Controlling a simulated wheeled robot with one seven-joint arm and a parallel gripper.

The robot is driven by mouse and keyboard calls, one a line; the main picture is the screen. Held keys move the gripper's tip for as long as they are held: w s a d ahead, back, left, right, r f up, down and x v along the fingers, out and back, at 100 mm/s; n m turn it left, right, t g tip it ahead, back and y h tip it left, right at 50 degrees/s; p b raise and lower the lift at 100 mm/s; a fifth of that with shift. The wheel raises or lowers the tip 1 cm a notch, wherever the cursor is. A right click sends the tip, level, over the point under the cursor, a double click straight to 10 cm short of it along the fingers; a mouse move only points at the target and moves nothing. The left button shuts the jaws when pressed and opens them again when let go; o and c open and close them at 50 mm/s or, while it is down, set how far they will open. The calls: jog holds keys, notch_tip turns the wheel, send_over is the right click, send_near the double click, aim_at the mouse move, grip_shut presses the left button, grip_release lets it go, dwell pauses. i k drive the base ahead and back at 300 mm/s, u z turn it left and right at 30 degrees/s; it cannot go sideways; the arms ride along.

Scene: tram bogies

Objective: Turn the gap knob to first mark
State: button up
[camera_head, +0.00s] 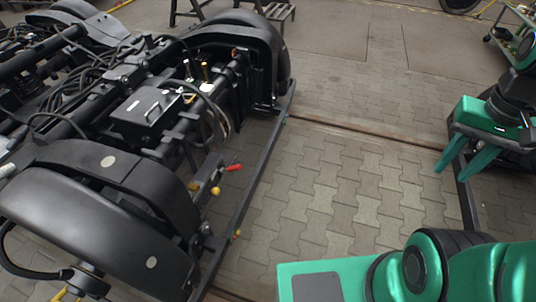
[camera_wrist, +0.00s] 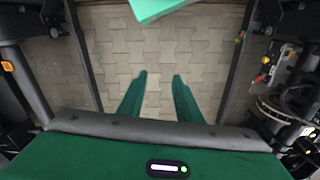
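No part is plainly readable as the gap knob, and no marks can be made out. A small red knob (camera_head: 234,167) sticks out from the side of the black bogie, with a yellow knob (camera_head: 215,190) just below it. In the wrist view the red knob (camera_wrist: 266,60) and yellow knob (camera_wrist: 259,78) show at the right edge, small. My green gripper (camera_head: 452,175) is at the far right of the head view, well apart from the knobs, pointing down over the paving. In the wrist view its two fingers (camera_wrist: 160,75) are spread with nothing between them.
The black bogie (camera_head: 105,165) with cables and rounded covers fills the left. A dark rail beam (camera_head: 262,165) runs along its side. Paved floor (camera_head: 340,190) between bogie and gripper is clear. A bench (camera_head: 275,12) and a cart (camera_head: 510,40) stand farther back.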

aim_at(216, 191)
jog(key=k, duration=0.5)
jog(key=z, duration=0.85)
jog(key=i, duration=1.4)
jog(key=u, duration=1.45)
